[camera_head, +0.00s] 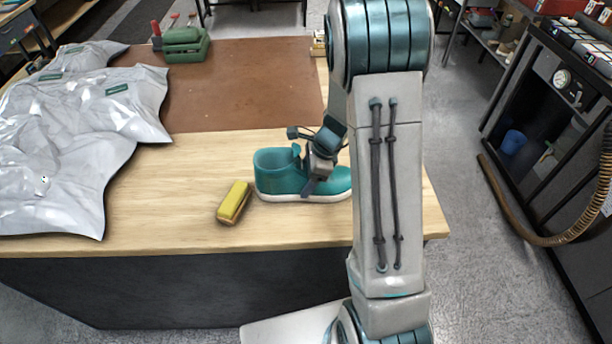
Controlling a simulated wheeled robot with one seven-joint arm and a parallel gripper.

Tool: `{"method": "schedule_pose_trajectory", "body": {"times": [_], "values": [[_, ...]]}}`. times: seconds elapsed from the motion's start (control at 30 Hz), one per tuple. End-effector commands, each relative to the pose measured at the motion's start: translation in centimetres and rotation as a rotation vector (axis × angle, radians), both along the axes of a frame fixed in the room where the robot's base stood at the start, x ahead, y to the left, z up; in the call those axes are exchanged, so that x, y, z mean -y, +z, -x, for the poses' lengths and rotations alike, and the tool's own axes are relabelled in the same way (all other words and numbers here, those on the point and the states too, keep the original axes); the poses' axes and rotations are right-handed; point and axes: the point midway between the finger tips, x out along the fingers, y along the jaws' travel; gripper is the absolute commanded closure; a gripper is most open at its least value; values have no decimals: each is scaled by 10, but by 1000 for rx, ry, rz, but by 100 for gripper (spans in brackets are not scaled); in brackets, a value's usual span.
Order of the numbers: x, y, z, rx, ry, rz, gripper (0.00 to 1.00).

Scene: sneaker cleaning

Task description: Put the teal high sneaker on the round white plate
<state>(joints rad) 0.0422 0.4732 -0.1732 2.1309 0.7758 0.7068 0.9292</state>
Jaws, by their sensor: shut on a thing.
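The teal high sneaker (277,176) with a white sole is upright on or just above the light wooden tabletop, near its right end. Its opening is to the left and its toe points right. My gripper (311,184) is shut on the sneaker at its middle. My arm comes down in front on the right and hides part of the table there. Whether the sole touches the wood cannot be told. The round white plate is not visible on the table.
A yellow brush (233,202) lies just left of the sneaker. Crumpled silvery plastic bags (75,125) cover the table's left side. A brown mat (245,85) lies at the back, with a green object (184,45) at its far left. Bare wood (175,205) is free between bags and brush.

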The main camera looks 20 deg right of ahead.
Motion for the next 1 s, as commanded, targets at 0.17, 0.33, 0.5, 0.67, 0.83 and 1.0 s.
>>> {"method": "schedule_pose_trajectory", "body": {"times": [0.17,0.33,0.5,0.67,0.83,1.0], "values": [[0,-3,0,0,0,0,28],[0,-2,0,0,0,0,9],[0,-2,0,0,0,0,9],[3,7,-1,4,-1,1,9],[15,37,1,8,-2,2,9],[30,72,4,7,-2,1,9]]}}
